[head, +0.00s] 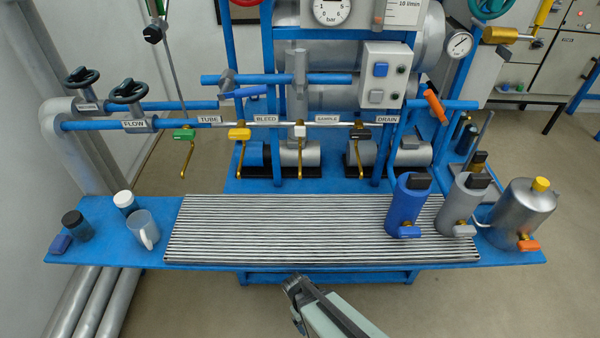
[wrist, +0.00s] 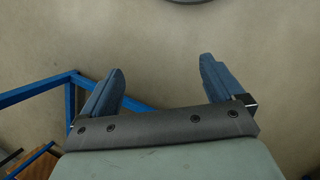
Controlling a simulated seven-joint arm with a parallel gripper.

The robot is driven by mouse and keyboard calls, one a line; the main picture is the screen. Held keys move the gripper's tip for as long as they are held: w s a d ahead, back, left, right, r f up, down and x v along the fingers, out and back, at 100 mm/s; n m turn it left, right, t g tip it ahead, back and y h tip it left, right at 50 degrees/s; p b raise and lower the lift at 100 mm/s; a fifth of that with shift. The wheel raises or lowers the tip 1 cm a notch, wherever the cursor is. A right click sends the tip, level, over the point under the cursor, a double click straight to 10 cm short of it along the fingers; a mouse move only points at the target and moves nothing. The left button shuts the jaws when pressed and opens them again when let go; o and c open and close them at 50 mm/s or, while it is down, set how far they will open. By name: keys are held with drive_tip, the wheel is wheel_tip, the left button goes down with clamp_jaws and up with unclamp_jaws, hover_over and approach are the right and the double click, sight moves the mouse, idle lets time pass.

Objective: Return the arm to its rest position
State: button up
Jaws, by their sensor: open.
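My gripper (head: 293,284) is at the bottom centre of the head view, just in front of the near edge of the blue bench (head: 88,255). The arm reaches in from the bottom edge. In the wrist view my gripper (wrist: 158,92) has its two blue-grey fingers spread wide apart, with nothing between them.
A slatted grille (head: 300,230) covers the bench middle and is bare on its left and centre. A blue cylinder (head: 403,207), grey cylinder (head: 458,210) and silver canister (head: 522,215) stand at right. Valves line the back.

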drive_tip(key=s+d+f+m+g+y, duration=0.2)
drive_tip(key=s+d+m+g+y, duration=0.1)
drive_tip(key=s+d, duration=0.9)
drive_tip(key=shift+m+g, duration=0.7)
drive_tip(key=shift+m, duration=0.5)
drive_tip(key=shift+s+d, duration=0.1)
